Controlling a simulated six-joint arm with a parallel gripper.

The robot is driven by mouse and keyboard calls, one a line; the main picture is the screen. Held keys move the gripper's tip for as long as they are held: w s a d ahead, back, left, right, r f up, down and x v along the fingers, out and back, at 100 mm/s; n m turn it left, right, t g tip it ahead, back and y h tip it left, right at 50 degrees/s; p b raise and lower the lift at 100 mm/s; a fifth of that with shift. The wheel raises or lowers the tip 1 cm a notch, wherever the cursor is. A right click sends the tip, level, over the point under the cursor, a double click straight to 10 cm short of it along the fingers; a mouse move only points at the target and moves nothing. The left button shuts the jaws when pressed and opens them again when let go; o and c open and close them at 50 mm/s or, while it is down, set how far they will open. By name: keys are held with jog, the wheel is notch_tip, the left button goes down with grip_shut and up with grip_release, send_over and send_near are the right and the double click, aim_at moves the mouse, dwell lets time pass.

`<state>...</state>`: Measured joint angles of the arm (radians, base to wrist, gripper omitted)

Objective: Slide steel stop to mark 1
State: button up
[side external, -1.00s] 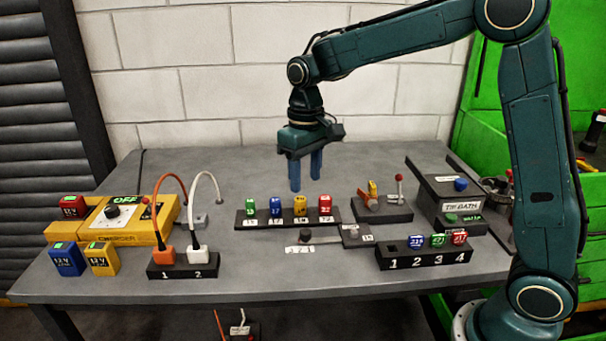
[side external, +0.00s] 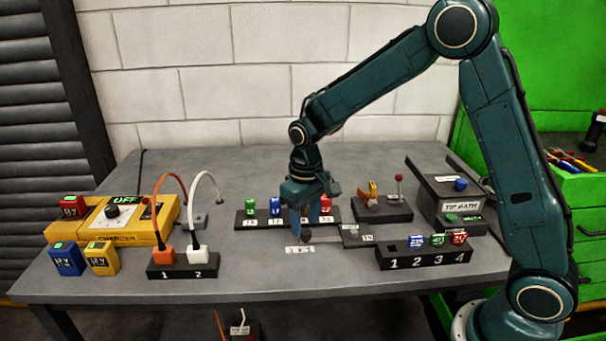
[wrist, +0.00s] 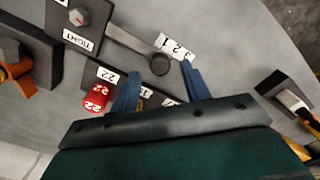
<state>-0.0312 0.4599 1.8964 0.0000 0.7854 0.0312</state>
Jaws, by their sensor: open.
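The steel stop (side external: 305,237) looks like a dark round knob at the free end of a thin grey bar. It also shows in the wrist view (wrist: 159,65). The bar comes out of a black block (wrist: 80,20) with a hex bolt and a label reading TIGHT. A white label with marks 3, 2, 1 (side external: 300,250) lies beside the knob; I cannot tell exactly which mark the knob lines up with. My gripper (side external: 300,234) is open and low over the bench, blue fingers pointing down. In the wrist view its fingertips (wrist: 160,70) lie on either side of the knob; contact is unclear.
A black rack (side external: 262,224) with coloured numbered blocks stands close behind the fingers, partly hidden by my gripper. A four-slot rack (side external: 424,258) is at right, with a tip bath box (side external: 455,205) behind it. A two-plug socket block (side external: 183,271) is at left. The bench front is clear.

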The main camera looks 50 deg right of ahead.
jog(key=shift+f, duration=1.25)
grip_shut()
